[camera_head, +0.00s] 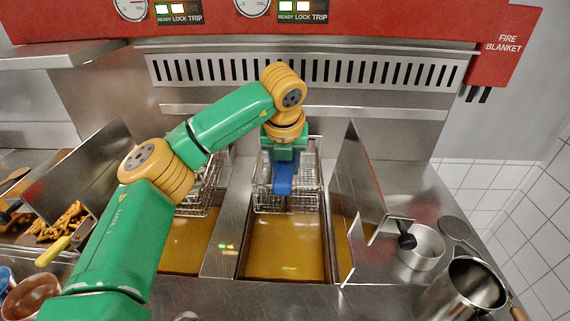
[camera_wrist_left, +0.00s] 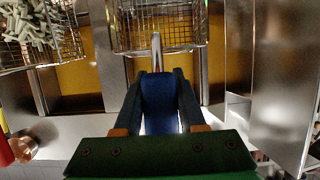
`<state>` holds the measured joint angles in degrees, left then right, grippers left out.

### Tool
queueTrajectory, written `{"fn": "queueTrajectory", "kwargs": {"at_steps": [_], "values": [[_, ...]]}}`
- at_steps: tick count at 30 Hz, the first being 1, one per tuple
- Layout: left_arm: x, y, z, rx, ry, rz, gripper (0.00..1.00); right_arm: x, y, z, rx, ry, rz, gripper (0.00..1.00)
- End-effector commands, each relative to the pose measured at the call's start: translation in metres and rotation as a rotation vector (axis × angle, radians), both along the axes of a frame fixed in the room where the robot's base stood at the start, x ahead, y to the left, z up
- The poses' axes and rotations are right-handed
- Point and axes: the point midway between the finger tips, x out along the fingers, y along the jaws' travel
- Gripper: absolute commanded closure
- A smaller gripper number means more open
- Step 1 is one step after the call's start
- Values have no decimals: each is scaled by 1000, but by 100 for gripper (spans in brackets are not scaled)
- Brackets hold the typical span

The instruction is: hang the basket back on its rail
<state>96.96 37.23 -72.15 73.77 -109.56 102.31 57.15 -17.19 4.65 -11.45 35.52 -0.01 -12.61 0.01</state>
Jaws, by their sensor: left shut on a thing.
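The wire basket (camera_head: 299,201) is over the right oil vat (camera_head: 285,250), close to the back wall. It looks empty and also shows at the top of the left wrist view (camera_wrist_left: 187,35). My left gripper (camera_head: 284,162) is shut on its blue handle (camera_head: 283,184), which points toward the front; the handle also shows between the fingers in the left wrist view (camera_wrist_left: 159,100). The rail (camera_head: 380,114) runs along the back wall behind my arm. The basket's back edge is hidden, so I cannot tell whether it touches the rail. My right gripper is out of view.
A second basket (camera_wrist_left: 60,42) holding pale pieces is over the left vat (camera_head: 180,250). Upright metal panels (camera_head: 362,190) flank the vats. A pan (camera_head: 422,247) and a tall pot (camera_head: 465,290) stand on the right counter. Fries (camera_head: 65,222) lie in a tray at left.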

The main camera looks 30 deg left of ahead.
Motion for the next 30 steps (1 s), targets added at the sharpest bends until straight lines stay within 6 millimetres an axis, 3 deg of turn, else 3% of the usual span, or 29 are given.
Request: {"fn": "queueTrajectory", "kwargs": {"at_steps": [7,8,12,22,30], "values": [[0,0,-5,0,0,0,100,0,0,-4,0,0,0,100],[0,0,-5,0,0,0,58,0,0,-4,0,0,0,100],[0,0,-5,0,0,0,25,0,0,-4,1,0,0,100],[-2,-2,1,0,-1,0,25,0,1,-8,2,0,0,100],[-19,-10,51,-1,-1,1,25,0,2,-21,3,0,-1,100]]}}
